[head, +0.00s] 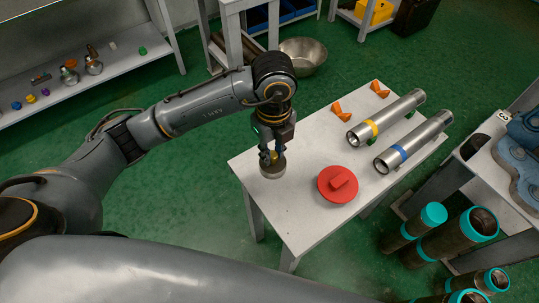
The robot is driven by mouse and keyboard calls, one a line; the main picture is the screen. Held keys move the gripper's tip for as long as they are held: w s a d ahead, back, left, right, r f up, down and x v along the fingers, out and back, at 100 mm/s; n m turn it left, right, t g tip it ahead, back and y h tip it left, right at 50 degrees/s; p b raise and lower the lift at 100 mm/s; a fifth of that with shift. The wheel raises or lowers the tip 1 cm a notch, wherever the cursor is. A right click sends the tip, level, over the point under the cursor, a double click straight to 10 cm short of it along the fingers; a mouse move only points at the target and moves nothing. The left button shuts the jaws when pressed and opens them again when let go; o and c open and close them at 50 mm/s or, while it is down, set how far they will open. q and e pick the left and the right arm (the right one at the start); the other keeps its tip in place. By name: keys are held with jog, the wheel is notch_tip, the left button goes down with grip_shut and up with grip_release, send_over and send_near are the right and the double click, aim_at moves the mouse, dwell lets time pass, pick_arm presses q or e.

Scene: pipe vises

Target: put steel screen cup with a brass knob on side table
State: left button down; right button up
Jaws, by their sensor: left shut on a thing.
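The steel screen cup (272,170) is a short grey cylinder with a brass knob (268,157) on top. It is upright at the left corner of a pale table (290,207). I cannot tell if its base touches the tabletop. My left gripper (271,153) points down from above and is shut on the cup at its knob. The fingers partly hide the knob. My right gripper is not in view.
On the same table are a red disc with a handle (337,185), a yellow-banded pipe (388,117), a blue-banded pipe (415,142) and orange wedges (342,111). A metal bowl (303,56) stands behind. Teal-ended pipes (450,238) stand at lower right. A shelf (95,75) is at left.

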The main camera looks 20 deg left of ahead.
pick_arm(q)
jog(key=f, duration=0.1)
jog(key=w+a+f, duration=0.1)
jog(key=w+f, duration=0.1)
jog(key=shift+w+a+f, duration=0.15)
jog(key=shift+a+f, duration=0.05)
jog(key=shift+a, duration=0.2)
jog(key=shift+w+a+f, duration=0.1)
jog(key=shift+w+f, duration=0.05)
jog(key=shift+f, duration=0.8)
jog(key=shift+w+a+f, duration=0.1)
jog(key=shift+f, duration=0.85)
jog(key=shift+f, duration=0.15)
jog(key=c, duration=1.1)
grip_release()
jog(key=shift+c, duration=0.2)
notch_tip(320, 180, up, 12)
jog(key=shift+r, duration=0.2)
